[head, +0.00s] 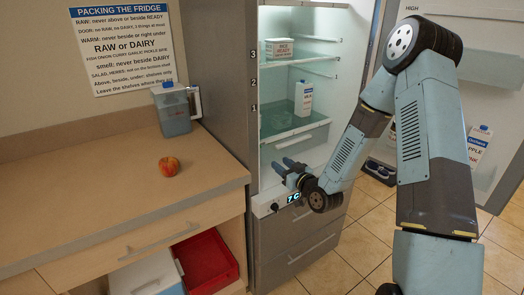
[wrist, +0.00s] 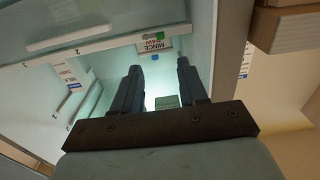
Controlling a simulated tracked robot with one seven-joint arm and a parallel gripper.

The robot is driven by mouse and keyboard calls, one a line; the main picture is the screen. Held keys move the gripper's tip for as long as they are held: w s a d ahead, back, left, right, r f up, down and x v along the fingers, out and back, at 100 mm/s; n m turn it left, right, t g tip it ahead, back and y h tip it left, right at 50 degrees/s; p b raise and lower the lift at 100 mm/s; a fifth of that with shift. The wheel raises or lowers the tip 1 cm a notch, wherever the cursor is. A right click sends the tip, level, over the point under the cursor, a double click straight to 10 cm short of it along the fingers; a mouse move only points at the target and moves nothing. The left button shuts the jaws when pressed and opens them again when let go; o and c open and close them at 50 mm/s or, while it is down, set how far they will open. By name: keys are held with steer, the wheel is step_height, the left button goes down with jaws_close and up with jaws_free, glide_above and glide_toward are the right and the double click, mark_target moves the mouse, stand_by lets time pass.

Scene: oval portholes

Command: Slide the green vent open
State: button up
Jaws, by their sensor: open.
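My gripper (head: 283,165) is open and empty at the mouth of the fridge, low in front of its lower compartment, fingers pointing inward. In the wrist view its two dark fingers (wrist: 159,66) stand apart with nothing between them. A small pale green block (wrist: 166,101) shows beyond, between the fingers. I cannot tell whether it is the green vent. A small bright green patch (wrist: 161,36) lies beside the mince label. I cannot make out the vent clearly in the head view, and my gripper and arm cover part of the fridge.
The open fridge holds a mince box (head: 280,49) on an upper shelf and a milk carton (head: 303,98) below. The fridge door (head: 487,95) stands open at right, with a carton in it. A counter (head: 100,190) at left bears a jug (head: 173,112) and an apple (head: 169,165).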

steer(key=x, duration=1.3)
steer(key=shift+a, duration=0.1)
jaws_close()
stand_by(0.4)
